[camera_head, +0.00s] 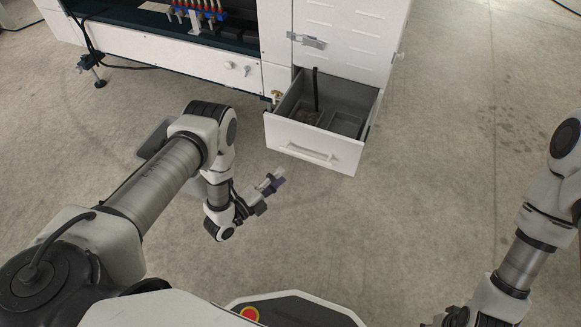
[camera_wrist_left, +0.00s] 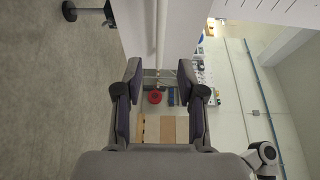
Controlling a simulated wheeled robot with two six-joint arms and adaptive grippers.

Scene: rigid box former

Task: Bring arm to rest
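My left arm reaches in from the left in the head view. Its gripper (camera_head: 268,190) hangs over bare floor, in front of and to the left of the open drawer, apart from it. In the left wrist view the left gripper (camera_wrist_left: 157,82) has its two fingers spread, with nothing between them. My right arm (camera_head: 520,265) stands at the right edge of the head view. Its gripper lies at the bottom edge, mostly cut off, so its fingers cannot be made out.
A white machine (camera_head: 180,50) stands at the back. Its drawer (camera_head: 318,153) is pulled out and holds a dark upright strip (camera_head: 315,90) and something small. The floor (camera_head: 430,170) between the arms is clear.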

